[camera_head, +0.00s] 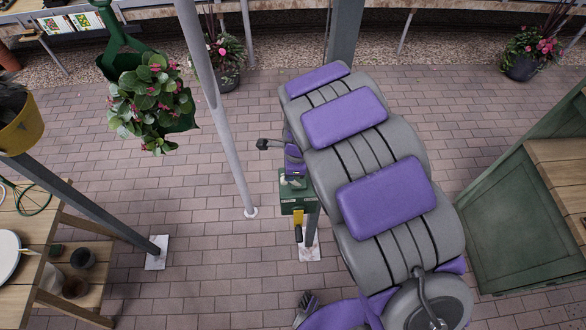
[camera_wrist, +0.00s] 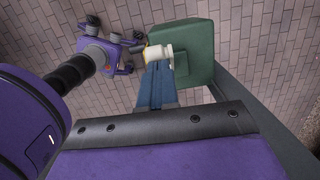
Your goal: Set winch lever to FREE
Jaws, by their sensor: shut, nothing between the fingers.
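In the head view a small green winch box (camera_head: 297,197) stands on a post, with a pale lever piece (camera_head: 292,182) on top. A yellow arm with a dark grip (camera_head: 298,220) hangs from its near side. In the wrist view the green box (camera_wrist: 192,48) is at upper center. The cream lever piece (camera_wrist: 160,53) sticks out of its left side. My gripper (camera_wrist: 156,66) is shut and empty. Its bluish fingers point at the lever and end close to it; I cannot tell whether they touch. In the head view my large purple and grey arm fills the middle and right, partly hiding the post. Lever markings are unreadable.
A grey pole (camera_head: 222,120) stands left of the winch. A hanging flower basket (camera_head: 153,103) is farther left. A wooden table (camera_head: 35,265) fills the lower left, and a green cabinet (camera_head: 525,230) the right.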

